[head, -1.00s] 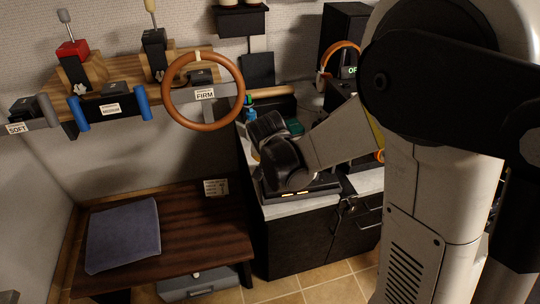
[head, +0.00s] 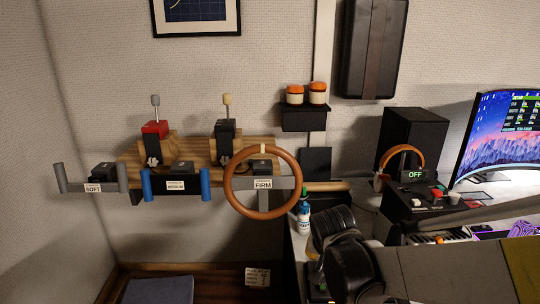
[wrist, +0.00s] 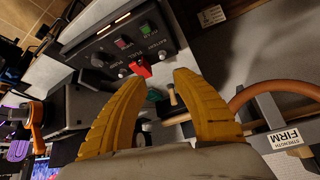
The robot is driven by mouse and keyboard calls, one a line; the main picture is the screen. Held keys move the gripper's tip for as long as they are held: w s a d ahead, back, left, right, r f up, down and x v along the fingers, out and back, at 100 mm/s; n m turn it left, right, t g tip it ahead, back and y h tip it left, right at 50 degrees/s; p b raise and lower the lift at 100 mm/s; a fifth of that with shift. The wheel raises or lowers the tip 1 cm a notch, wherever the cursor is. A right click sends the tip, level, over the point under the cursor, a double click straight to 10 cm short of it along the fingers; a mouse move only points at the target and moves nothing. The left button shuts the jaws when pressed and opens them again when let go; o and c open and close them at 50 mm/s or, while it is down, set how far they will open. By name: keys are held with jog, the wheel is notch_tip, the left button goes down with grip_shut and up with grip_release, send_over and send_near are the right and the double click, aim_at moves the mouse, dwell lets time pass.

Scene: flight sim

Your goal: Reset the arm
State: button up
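My gripper (wrist: 160,78) shows in the wrist view as two yellow fingers spread apart, with nothing between them. My arm (head: 350,265) reaches in from the lower right of the head view; its black wrist joints are over the counter. In the wrist view the fingers point toward a dark panel (wrist: 115,45) with a red switch (wrist: 140,67). I cannot tell how far the panel is from the fingertips.
A brown steering wheel (head: 297,179) labelled FIRM hangs left of my arm, with other controls on a wooden rack (head: 130,157). A spray-type bottle (head: 303,222) stands close to my wrist. A monitor (head: 500,130) and headphones (head: 408,150) are right. Open space lies above my arm.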

jog(key=s+d+r+n+y, duration=0.1)
jog(key=s+r+n, duration=0.1)
jog(key=s, duration=0.8)
jog(key=s+r+n, duration=0.2)
jog(key=s+r, duration=0.3)
jog(key=s, duration=0.5)
jog(key=shift+d+t+y, duration=0.35)
jog(key=shift+t+y, duration=0.05)
